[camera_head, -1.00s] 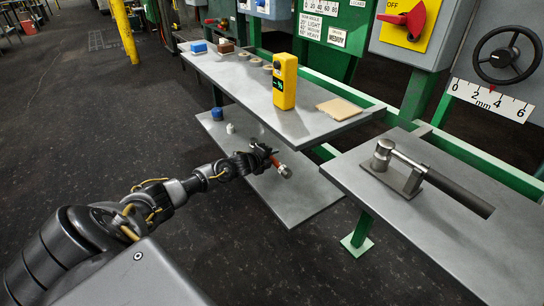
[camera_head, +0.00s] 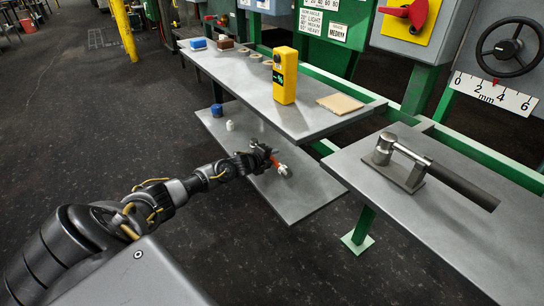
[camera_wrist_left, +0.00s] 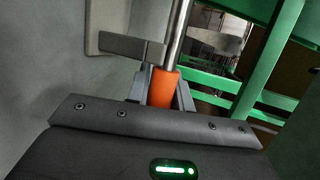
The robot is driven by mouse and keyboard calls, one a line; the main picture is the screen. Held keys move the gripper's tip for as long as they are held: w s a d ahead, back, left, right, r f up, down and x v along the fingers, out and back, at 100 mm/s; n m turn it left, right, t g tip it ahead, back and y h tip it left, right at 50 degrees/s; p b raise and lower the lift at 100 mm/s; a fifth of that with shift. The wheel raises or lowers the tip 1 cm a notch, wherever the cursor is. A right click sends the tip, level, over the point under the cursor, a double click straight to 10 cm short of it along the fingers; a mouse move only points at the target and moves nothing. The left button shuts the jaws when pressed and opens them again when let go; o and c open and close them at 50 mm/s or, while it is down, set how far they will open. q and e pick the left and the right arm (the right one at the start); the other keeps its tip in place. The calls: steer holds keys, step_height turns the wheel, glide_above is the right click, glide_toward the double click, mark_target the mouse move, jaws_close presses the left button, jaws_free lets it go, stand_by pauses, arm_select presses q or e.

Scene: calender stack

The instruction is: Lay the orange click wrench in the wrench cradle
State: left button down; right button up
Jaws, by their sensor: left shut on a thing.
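My left gripper (camera_head: 267,155) is shut on the orange click wrench (camera_head: 275,160), low beside the lower grey shelf in the head view. The wrench's pale metal end (camera_head: 283,170) points down and right. In the left wrist view, the orange grip (camera_wrist_left: 163,88) sits between the fingers and its metal shaft (camera_wrist_left: 179,35) runs upward. On the right bench, a grey metal block (camera_head: 400,173) carries a round-headed tool with a dark handle (camera_head: 460,187). I cannot tell whether this block is the wrench cradle. My right gripper is not in view.
The upper shelf (camera_head: 235,80) holds a yellow device (camera_head: 285,75), a tan pad (camera_head: 340,103) and small blocks. The lower shelf (camera_head: 300,200) holds a blue item (camera_head: 217,110) and a white one. The right bench's near part (camera_head: 430,240) is clear. Green frame rails run behind.

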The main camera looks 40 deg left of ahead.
arm_select(q)
steer(key=shift+f, duration=0.25)
stand_by(0.3)
steer(key=c, duration=0.5)
jaws_free()
steer(key=shift+s+f, duration=0.1)
steer(key=shift+f, duration=0.05)
